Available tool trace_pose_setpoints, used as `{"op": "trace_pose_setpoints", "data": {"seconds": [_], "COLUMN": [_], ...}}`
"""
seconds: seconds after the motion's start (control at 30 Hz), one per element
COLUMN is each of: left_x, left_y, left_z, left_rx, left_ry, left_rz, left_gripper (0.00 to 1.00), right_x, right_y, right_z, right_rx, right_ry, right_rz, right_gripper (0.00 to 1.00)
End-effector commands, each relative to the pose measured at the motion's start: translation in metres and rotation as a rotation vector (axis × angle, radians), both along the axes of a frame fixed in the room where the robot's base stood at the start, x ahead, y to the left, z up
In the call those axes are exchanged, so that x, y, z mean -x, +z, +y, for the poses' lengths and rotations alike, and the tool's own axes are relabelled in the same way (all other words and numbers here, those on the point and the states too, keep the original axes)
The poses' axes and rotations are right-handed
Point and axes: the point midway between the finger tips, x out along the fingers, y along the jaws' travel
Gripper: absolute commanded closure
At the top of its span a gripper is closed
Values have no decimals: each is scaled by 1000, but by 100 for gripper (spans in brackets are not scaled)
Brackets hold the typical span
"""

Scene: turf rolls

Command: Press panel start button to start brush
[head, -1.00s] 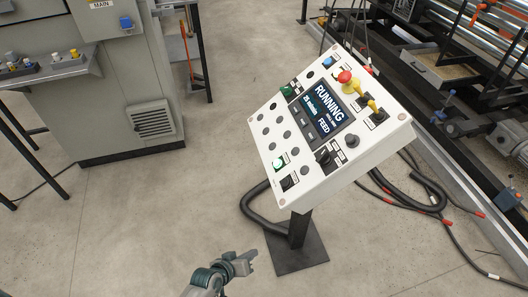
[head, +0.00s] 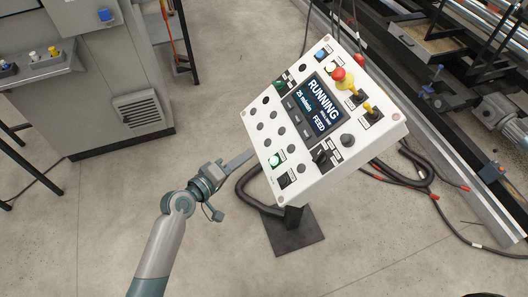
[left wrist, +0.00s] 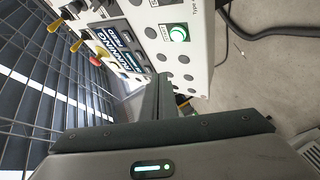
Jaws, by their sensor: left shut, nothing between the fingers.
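The white control panel (head: 335,165) stands tilted on a dark post; its screen (head: 314,105) reads RUNNING and FEED. A lit green button (head: 274,160) sits near its lower left corner and also shows in the left wrist view (left wrist: 178,33). Another green button (head: 279,85) is at the upper left. Small labels are too small to read surely, so I cannot tell which is the brush start. My left gripper (head: 248,156) is shut and empty, its tips close to the panel's left edge, left of the lit button. Contact cannot be told. My right gripper is out of view.
A red mushroom button (head: 340,75), yellow-and-black switches and black knobs crowd the panel's right side. A grey cabinet (head: 100,95) stands at the left. Black hoses and cables lie right of the panel beside machinery. The floor in front is clear.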

Motion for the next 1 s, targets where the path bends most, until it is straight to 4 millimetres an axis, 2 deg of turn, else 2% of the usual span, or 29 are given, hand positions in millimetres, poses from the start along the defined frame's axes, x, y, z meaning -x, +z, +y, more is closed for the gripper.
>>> {"op": "trace_pose_setpoints", "data": {"seconds": [0.03, 0.13, 0.5, 0.77, 1.0], "left_x": [0, -1, -1, -2, -6], "left_y": [9, 17, 18, 12, -6], "left_z": [-2, -4, -4, -8, -20], "left_rx": [13, 28, 33, 33, 34], "left_ry": [-5, -11, -12, -12, -12], "left_rz": [-4, -6, -7, -7, -5], "left_gripper": [100, 100, 100, 100, 100], "right_x": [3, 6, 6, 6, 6], "right_y": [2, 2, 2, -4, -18], "right_z": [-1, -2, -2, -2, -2], "right_rx": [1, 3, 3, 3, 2], "right_ry": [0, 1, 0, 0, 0], "right_rz": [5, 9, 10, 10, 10], "right_gripper": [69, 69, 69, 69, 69]}}
